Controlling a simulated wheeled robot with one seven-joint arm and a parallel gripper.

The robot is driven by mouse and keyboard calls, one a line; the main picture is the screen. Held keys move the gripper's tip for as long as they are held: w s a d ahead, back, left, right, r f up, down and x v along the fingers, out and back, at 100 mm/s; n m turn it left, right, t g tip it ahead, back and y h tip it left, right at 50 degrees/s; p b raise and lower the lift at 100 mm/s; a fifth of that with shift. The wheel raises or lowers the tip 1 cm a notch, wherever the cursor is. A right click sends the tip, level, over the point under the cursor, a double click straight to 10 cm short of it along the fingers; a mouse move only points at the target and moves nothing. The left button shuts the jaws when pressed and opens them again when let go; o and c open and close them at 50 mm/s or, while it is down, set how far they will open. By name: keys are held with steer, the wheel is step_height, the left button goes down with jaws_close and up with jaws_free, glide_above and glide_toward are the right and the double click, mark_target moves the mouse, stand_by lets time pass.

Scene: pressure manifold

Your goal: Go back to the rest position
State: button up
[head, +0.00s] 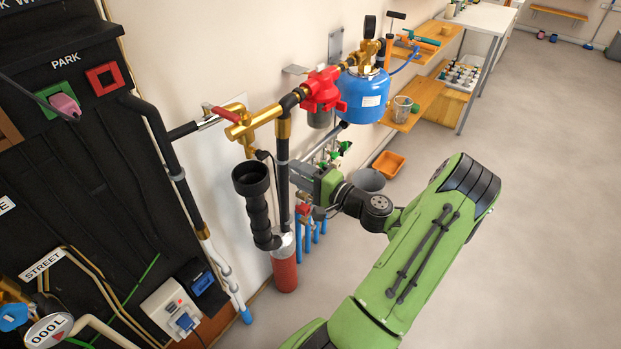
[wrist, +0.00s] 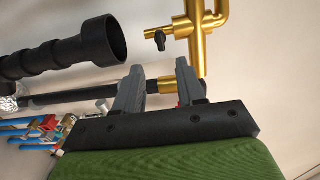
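My gripper (wrist: 160,74) shows in the wrist view with its two grey fingers apart and nothing between them. Behind the fingers, a dark vertical pipe and brass pipework (wrist: 200,45) show; I cannot tell how far off they are. In the head view my green arm reaches in from the lower right, and my gripper (head: 298,172) is by the wall pipework, just right of the dark pipe (head: 283,140). Its fingertips are hard to make out there. The rest position itself is not marked in either view.
A black corrugated funnel hose (head: 258,205) stands left of my gripper above a red cylinder (head: 285,275). A brass tap (head: 250,125), a red regulator (head: 322,90) and a blue tank (head: 365,95) are on the wall. The floor (head: 540,200) at right is clear.

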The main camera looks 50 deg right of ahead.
steer(key=s, duration=0.4)
steer(key=shift+w, duration=0.1)
stand_by(0.3)
steer(key=w+a+r+n+g+y+p, duration=0.1)
steer(key=w+a+r+n+g+y, duration=0.1)
steer(key=a+n+g, duration=0.75)
steer(key=w+a+r+n+g+y+p, duration=0.1)
steer(key=w+a+n+g+y, duration=0.2)
steer(key=a, duration=1.1)
steer(key=s+a+r+n+h+p, duration=0.1)
steer(key=s+a+r+n+h, duration=0.1)
steer(key=s+r, duration=0.3)
steer(key=s+a+r+n+h, duration=0.3)
steer(key=s+a+r, duration=0.2)
steer(key=s, duration=0.5)
steer(key=shift+r+h+p, duration=0.3)
steer(key=shift+r+p, duration=0.05)
steer(key=shift+r, duration=0.45)
steer(key=shift+s, duration=0.1)
